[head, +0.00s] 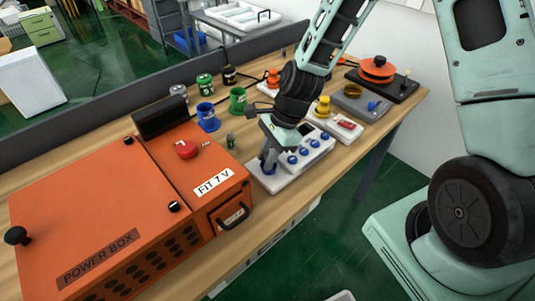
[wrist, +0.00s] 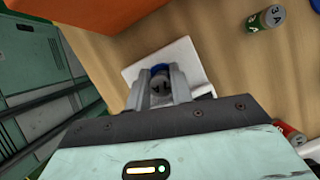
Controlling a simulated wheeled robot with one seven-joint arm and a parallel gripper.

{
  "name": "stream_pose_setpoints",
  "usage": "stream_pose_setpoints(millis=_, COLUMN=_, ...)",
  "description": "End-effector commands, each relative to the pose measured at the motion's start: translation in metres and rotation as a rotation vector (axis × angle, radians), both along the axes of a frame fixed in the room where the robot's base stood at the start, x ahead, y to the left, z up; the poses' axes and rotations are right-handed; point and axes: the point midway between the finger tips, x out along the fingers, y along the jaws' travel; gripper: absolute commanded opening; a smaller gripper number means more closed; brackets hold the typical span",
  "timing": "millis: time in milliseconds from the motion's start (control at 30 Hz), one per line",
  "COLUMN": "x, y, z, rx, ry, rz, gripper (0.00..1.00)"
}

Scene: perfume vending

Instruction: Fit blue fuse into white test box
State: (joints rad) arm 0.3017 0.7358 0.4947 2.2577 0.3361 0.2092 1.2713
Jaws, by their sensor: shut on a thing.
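The white test box (head: 318,148) lies on the wooden table, right of the orange power box. Several blue round parts sit in a row along it. My gripper (head: 268,163) points down over the near left end of the white test box. It is shut on the blue fuse (head: 269,169). In the wrist view the fuse (wrist: 160,82) shows its grey, marked top and blue rim between my two fingers (wrist: 160,88), over a white plate (wrist: 185,57). The fuse's lower end is hidden, so I cannot tell whether it touches or sits in the box.
The orange power box (head: 95,220) stands close on the left. A small green fuse (head: 231,141), a green cup (head: 238,100) and a blue cup (head: 207,117) stand behind my gripper. A red-topped device (head: 376,70) and a grey box (head: 358,102) are farther right.

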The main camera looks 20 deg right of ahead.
Motion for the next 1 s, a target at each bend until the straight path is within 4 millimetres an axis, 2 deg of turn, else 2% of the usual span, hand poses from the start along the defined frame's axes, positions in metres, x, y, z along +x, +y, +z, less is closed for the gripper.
stream_pose_setpoints(millis=633, x=-0.001, y=0.000, z=-0.014, rx=-0.001, ry=0.003, rz=0.000, gripper=0.00)
stream_pose_setpoints(millis=667, x=-0.001, y=0.000, z=-0.015, rx=-0.001, ry=0.003, rz=-0.001, gripper=0.25)
stream_pose_setpoints(millis=700, x=-0.001, y=-0.001, z=-0.015, rx=-0.001, ry=0.004, rz=0.000, gripper=0.36)
stream_pose_setpoints(millis=733, x=-0.002, y=-0.001, z=-0.015, rx=-0.001, ry=0.004, rz=0.000, gripper=0.40)
stream_pose_setpoints(millis=867, x=-0.002, y=-0.001, z=-0.016, rx=-0.002, ry=0.005, rz=0.000, gripper=0.41)
stream_pose_setpoints(millis=1000, x=-0.002, y=-0.001, z=-0.004, rx=-0.002, ry=0.004, rz=0.000, gripper=0.43)
